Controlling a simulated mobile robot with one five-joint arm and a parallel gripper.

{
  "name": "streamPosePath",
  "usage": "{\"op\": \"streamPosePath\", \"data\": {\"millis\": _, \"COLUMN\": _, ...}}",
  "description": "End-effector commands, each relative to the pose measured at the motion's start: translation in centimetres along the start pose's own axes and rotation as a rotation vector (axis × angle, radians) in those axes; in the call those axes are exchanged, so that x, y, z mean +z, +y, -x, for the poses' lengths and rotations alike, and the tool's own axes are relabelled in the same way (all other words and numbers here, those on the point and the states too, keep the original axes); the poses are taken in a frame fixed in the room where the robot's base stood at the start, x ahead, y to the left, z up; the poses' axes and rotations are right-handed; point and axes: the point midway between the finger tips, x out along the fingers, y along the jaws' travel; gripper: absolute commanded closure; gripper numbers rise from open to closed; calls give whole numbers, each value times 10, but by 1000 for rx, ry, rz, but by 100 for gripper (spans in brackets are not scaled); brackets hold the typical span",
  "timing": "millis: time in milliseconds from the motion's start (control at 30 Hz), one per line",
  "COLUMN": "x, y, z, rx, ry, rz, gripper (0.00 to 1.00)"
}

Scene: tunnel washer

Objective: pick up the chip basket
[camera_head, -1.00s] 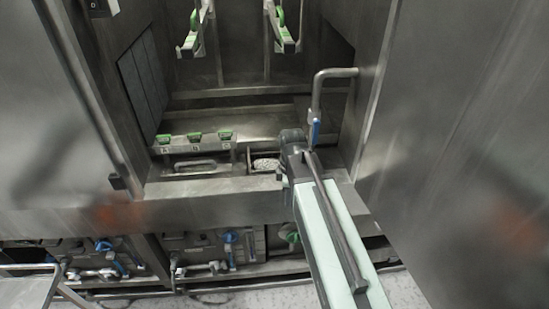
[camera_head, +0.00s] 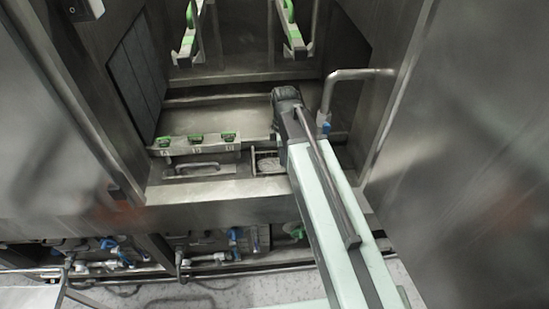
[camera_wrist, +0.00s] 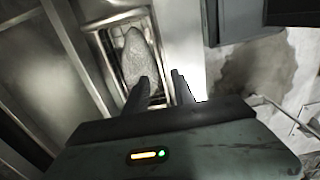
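The chip basket (camera_head: 257,170) sits in a recess of the low steel ledge, right of the row of green-topped valves. It holds a pale grey heap. In the camera_wrist view the basket (camera_wrist: 115,62) is at the upper left, with the grey heap filling much of it. My gripper (camera_wrist: 161,90) shows two dark fingers with an empty gap between them. The left fingertip overlaps the basket's near part in the picture; the right one lies right of it. I cannot tell the height between them. In the camera_head view my arm hides the fingers.
A bent steel pipe (camera_head: 355,73) stands close right of my arm. Green-topped valves (camera_head: 196,141) and a handled lid (camera_head: 197,170) are left of the basket. Steel walls bound both sides; two green-marked arms (camera_head: 292,35) hang above.

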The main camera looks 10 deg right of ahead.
Motion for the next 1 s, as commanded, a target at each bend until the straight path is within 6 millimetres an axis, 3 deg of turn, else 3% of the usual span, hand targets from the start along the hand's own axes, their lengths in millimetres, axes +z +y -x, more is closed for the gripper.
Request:
{"op": "streamPosePath", "data": {"millis": 167, "x": -1, "y": 0, "z": -2, "rx": 0, "ry": 0, "rz": 2, "gripper": 69}}
{"op": "streamPosePath", "data": {"millis": 400, "x": -7, "y": -1, "z": -30, "rx": 0, "ry": 0, "rz": 12, "gripper": 69}}
{"op": "streamPosePath", "data": {"millis": 567, "x": -10, "y": -2, "z": -30, "rx": 0, "ry": 0, "rz": 15, "gripper": 69}}
{"op": "streamPosePath", "data": {"millis": 867, "x": -13, "y": -5, "z": -78, "rx": 0, "ry": 0, "rz": 18, "gripper": 69}}
{"op": "streamPosePath", "data": {"millis": 1000, "x": -14, "y": -5, "z": -81, "rx": 0, "ry": 0, "rz": 18, "gripper": 69}}
